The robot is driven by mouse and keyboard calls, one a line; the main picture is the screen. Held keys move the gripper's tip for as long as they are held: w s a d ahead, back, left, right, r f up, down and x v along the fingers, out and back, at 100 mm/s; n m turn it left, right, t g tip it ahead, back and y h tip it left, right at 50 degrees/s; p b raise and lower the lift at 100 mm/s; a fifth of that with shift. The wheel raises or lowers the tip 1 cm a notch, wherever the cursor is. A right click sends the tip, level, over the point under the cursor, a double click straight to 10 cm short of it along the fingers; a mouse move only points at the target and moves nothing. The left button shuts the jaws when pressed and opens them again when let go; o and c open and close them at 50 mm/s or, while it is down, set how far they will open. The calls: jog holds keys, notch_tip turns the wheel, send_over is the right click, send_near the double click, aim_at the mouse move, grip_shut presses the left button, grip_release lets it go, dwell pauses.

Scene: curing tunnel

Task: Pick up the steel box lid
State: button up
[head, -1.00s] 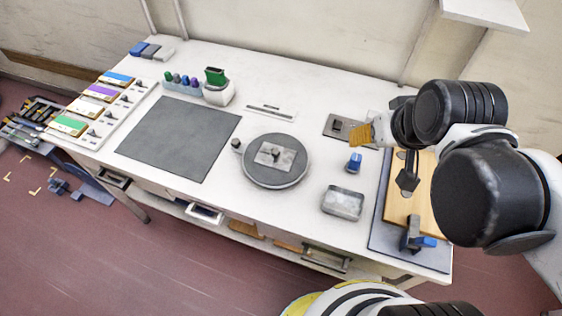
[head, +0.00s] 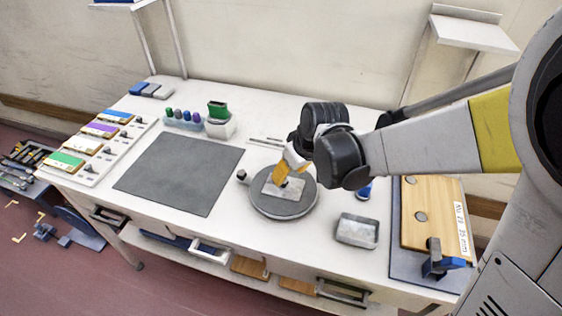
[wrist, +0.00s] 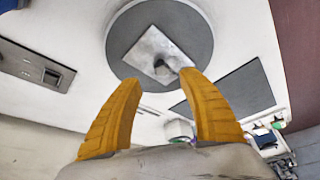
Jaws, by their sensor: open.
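The steel box lid is a flat grey square plate with a small dark knob (wrist: 161,67). The lid (head: 274,190) lies on a round dark grey turntable (head: 262,207) near the middle of the bench. It also shows in the wrist view (wrist: 148,46), flat on the disc. My gripper (head: 281,179) has yellow fingers and hangs over the lid, hiding part of it in the head view. In the wrist view my fingers (wrist: 159,78) are open and empty, pointing toward the knob. The knob is beyond the fingertips, not between them.
An open steel box (head: 357,231) stands right of the turntable. A wooden board with clamp (head: 432,215) is at the right end. A dark mat (head: 180,173) lies left, with a green-topped container (head: 219,120) behind it. A small knob (head: 241,176) sits at the turntable's left edge.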

aim_at(284, 182)
jog(key=b+x, duration=0.3)
jog(key=x, duration=0.2)
jog(key=shift+a+f, duration=0.2)
jog(key=shift+f, duration=0.15)
jog(key=shift+r, duration=0.1)
grip_shut()
